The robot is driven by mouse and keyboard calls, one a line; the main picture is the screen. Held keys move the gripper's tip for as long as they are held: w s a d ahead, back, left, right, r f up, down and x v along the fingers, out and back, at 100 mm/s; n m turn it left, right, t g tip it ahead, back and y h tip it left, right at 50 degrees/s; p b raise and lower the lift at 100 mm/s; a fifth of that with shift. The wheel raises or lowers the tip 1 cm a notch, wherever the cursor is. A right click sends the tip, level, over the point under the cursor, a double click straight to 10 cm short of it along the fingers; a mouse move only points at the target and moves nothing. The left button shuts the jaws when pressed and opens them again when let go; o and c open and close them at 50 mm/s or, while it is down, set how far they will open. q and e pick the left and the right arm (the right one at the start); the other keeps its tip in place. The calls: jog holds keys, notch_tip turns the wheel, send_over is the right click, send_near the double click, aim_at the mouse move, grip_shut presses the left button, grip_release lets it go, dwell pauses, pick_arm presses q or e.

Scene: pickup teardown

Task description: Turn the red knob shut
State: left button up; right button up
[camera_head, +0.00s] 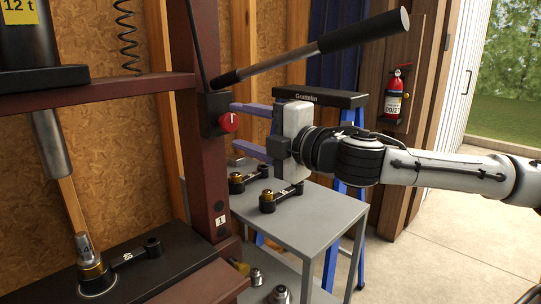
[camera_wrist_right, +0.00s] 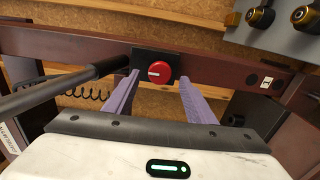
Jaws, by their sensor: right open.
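The red knob (camera_head: 229,122) is on a black block on the dark red press post. It has a white mark on its face. In the right wrist view the red knob (camera_wrist_right: 159,72) lies between the tips of my two purple fingers, near the far end of the jaws. My right gripper (camera_head: 236,126) is open, one finger above and one below the knob's height in the head view. The right gripper (camera_wrist_right: 155,95) also fills the lower part of the wrist view. I cannot tell whether the fingers touch the knob. My left gripper is not in view.
A long black-gripped lever (camera_head: 310,48) slants above my right gripper. A grey cart (camera_head: 310,222) with black arms and brass fittings stands below. The press post (camera_head: 200,150) is close to the fingers. A fire extinguisher (camera_head: 394,98) hangs at the right.

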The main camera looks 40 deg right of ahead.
jog(key=s+b, duration=0.7)
jog(key=shift+s+d+b, duration=0.2)
jog(key=shift+d+b, duration=0.1)
jog(key=shift+b, duration=0.1)
dwell(0.5)
